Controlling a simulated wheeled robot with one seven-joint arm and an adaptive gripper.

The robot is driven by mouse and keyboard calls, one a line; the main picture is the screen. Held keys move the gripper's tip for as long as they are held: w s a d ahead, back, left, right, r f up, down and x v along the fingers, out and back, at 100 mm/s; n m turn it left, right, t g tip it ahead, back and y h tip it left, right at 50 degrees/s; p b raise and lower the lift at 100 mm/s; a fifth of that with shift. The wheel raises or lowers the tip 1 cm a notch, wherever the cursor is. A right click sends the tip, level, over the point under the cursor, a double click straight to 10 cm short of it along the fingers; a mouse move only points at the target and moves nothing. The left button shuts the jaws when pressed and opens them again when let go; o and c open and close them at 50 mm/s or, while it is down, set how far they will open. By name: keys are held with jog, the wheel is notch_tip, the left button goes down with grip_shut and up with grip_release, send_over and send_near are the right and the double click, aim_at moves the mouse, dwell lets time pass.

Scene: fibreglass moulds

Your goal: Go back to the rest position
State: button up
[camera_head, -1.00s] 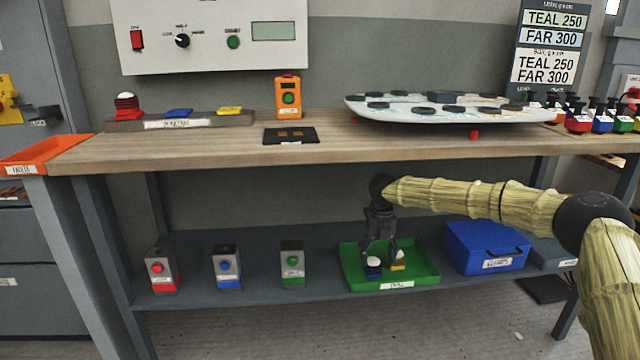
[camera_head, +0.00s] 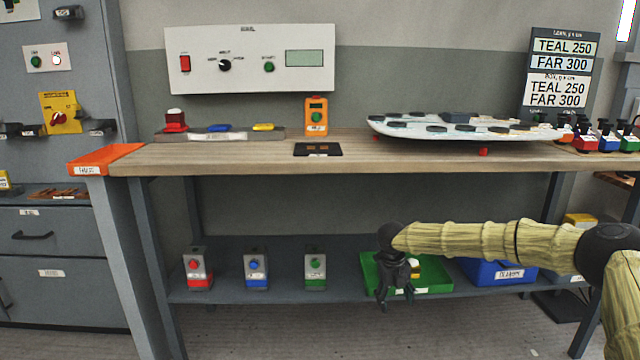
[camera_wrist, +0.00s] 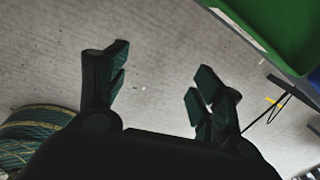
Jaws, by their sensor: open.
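My gripper (camera_head: 396,296) points down in front of the lower shelf, at the left front of the green tray (camera_head: 437,289). In the wrist view my gripper (camera_wrist: 160,85) is open, with nothing between its fingers and bare floor beyond them. The green tray also shows at the upper right of the wrist view (camera_wrist: 258,27). A small yellow-and-white item (camera_head: 414,268) is in the tray, partly hidden by my gripper. Another item seen in the tray earlier cannot be made out behind my gripper.
The floor in front is clear.

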jog(key=s+a+f+n+t+h, duration=0.1)
jog(key=s+a+f+n+t, duration=0.15)
jog(key=s+f+n, duration=0.65)
jog(key=s+a+f+n+t+h, duration=0.15)
jog(key=s+a+f+n, duration=0.25)
jog(key=s+f+n, duration=0.5)
jog(key=s+d+f+n+g+y, duration=0.1)
jog(key=s+f+n, duration=0.25)
jog(key=s, duration=0.65)
jog(key=s+d+f+n+y, duration=0.1)
jog(key=s+f+n+y, duration=0.2)
jog(key=s, duration=0.7)
jog(key=s+d+f+n+g, duration=0.1)
jog(key=s+f+n, duration=0.3)
jog(key=s, duration=0.6)
jog(key=s+d+r+n+g+p, duration=0.1)
jog(key=s+d+r+n, duration=0.15)
jog(key=s, duration=0.25)
jog(key=s+d+r+n+g, duration=0.1)
jog(key=s+r+n+g, duration=0.15)
jog(key=s, duration=0.35)
notch_tip(320, 180, up, 31)
jog(key=p, duration=3.1)
jog(key=shift+w+t, duration=0.3)
jog(key=shift+t, duration=0.15)
jog(key=shift+r+m, duration=0.1)
jog(key=shift+m, duration=0.15)
